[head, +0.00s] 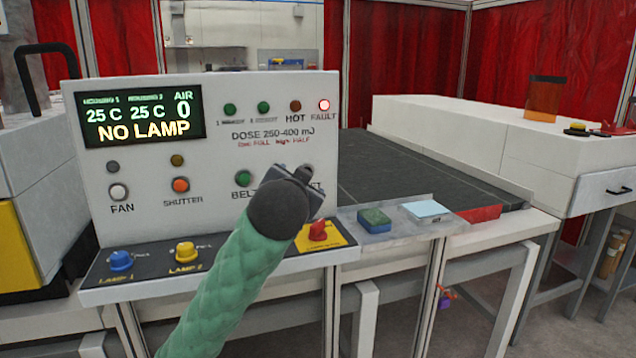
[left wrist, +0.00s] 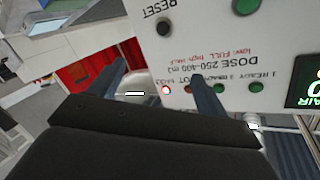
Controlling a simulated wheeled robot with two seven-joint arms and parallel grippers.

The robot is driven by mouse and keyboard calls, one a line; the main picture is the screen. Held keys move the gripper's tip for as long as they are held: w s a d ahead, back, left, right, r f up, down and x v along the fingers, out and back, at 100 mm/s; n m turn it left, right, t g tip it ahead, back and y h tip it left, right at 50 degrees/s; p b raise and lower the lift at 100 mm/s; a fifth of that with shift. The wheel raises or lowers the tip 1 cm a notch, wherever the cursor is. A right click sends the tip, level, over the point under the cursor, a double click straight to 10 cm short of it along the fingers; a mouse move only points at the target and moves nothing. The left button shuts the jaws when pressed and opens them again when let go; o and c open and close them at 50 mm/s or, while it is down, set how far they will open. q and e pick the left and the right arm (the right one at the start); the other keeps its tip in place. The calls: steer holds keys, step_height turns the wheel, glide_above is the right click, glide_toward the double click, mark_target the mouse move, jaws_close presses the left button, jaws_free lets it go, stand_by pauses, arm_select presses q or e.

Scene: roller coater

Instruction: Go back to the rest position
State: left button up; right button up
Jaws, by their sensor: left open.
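My left arm, in a green padded sleeve, reaches up from the bottom of the head view. My left gripper (head: 308,180) is in front of the right part of the control panel (head: 215,150) and covers part of the RESET label. In the left wrist view my left gripper (left wrist: 160,85) shows two dark fingers spread apart with nothing held between them. The panel looks upside down there, with a dark RESET button (left wrist: 163,28). Whether the fingertips touch the panel cannot be told. My right gripper is not in view.
The display (head: 140,116) reads NO LAMP, and the FAULT light (head: 324,104) glows red. Below are a blue knob (head: 121,261), a yellow knob (head: 186,252) and a red switch (head: 318,230). A dark conveyor belt (head: 400,175) lies to the right, with a green-blue block (head: 374,219) before it.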

arm_select(q)
steer(key=s+a+f+n+g+p, duration=0.1)
steer(key=s+a+f+g, duration=0.35)
steer(key=f, duration=0.75)
steer(key=s+a+f+n+g+p, duration=0.1)
steer(key=s+a+f+n, duration=0.1)
steer(key=s+f, duration=0.8)
steer(key=s+a+f+n+g+p, duration=0.1)
steer(key=s+a+f+g, duration=0.25)
steer(key=f, duration=1.05)
steer(key=s+f+g, duration=0.2)
steer(key=s+f, duration=0.7)
steer(key=s, duration=0.3)
steer(key=s+f+n+g+p, duration=0.1)
steer(key=s+f+g, duration=0.2)
steer(key=s+f, duration=0.6)
steer(key=s, duration=0.4)
steer(key=shift+s, duration=0.15)
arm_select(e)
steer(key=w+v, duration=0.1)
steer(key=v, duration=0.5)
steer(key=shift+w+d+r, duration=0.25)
arm_select(q)
steer(key=shift+a, duration=0.1)
